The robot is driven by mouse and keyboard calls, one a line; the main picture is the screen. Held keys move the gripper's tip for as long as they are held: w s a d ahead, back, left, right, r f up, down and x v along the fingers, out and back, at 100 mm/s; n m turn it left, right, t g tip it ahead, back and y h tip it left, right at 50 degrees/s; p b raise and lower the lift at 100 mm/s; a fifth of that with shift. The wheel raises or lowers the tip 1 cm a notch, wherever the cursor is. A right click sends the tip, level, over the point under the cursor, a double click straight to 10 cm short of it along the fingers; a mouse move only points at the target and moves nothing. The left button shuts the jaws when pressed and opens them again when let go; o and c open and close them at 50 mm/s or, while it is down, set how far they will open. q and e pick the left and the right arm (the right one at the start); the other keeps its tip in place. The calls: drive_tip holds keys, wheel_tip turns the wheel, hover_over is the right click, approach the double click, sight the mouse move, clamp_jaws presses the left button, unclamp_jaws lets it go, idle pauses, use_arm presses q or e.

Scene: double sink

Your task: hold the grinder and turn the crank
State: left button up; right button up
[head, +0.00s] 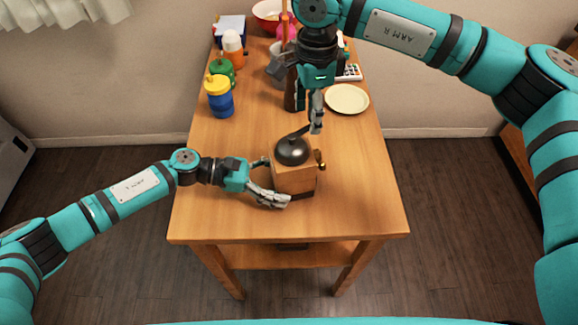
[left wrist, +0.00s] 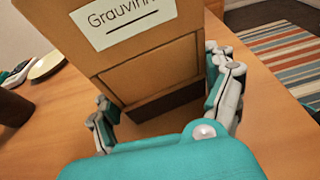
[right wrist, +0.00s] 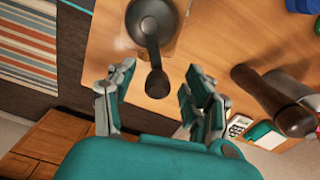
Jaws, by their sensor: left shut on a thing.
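The grinder (head: 295,178) is a wooden box with a dark dome (head: 291,151) on top, upright on the table. A brass knob (head: 321,166) sticks out of its side. My left gripper (head: 275,181) is shut on the lower box, fingers on either side. The left wrist view shows the labelled box (left wrist: 145,75) between the fingers. The dark crank (right wrist: 152,45) reaches from the dome to an end knob (right wrist: 157,84). My right gripper (right wrist: 157,95) is open, its fingers apart on either side of that knob. Whether a finger touches it I cannot tell.
A cream plate (head: 347,99) lies behind the grinder to the right. A brown cylinder (head: 291,96) stands near my right gripper. A blue bottle with a yellow lid (head: 220,98) and a green one (head: 223,70) stand at the left edge. The table front (head: 340,218) is clear.

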use_arm(q)
drive_tip(key=o, duration=1.1)
drive_tip(key=shift+c, duration=0.2)
use_arm(e)
wheel_tip(320, 180, up, 12)
use_arm(q)
drive_tip(key=v, duration=1.2)
drive_tip(key=shift+a, duration=0.1)
